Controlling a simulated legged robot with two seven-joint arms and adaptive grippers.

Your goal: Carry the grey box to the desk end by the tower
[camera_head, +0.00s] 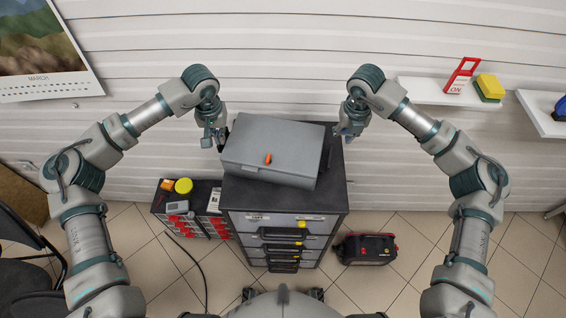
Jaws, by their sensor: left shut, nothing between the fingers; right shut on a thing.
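The grey box (272,148) is closed, with an orange latch or tag on its front part. It is over the top of the dark-topped drawer cabinet (335,185), turned slightly against its edges; I cannot tell whether it rests flat or is slightly raised. My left gripper (217,138) is shut and empty beside the box's left side. My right gripper (343,132) is at the box's right side, shut on the box's dark side handle as far as I can see; its fingertips are small and partly hidden. I cannot make out a tower or a desk.
A low red-drawer unit (190,215) stands left of the cabinet, with a yellow round thing (184,186) on it. A black and red case (367,249) lies on the tiled floor at right. A wall shelf (430,90) is at upper right, and a black chair (25,260) at far left.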

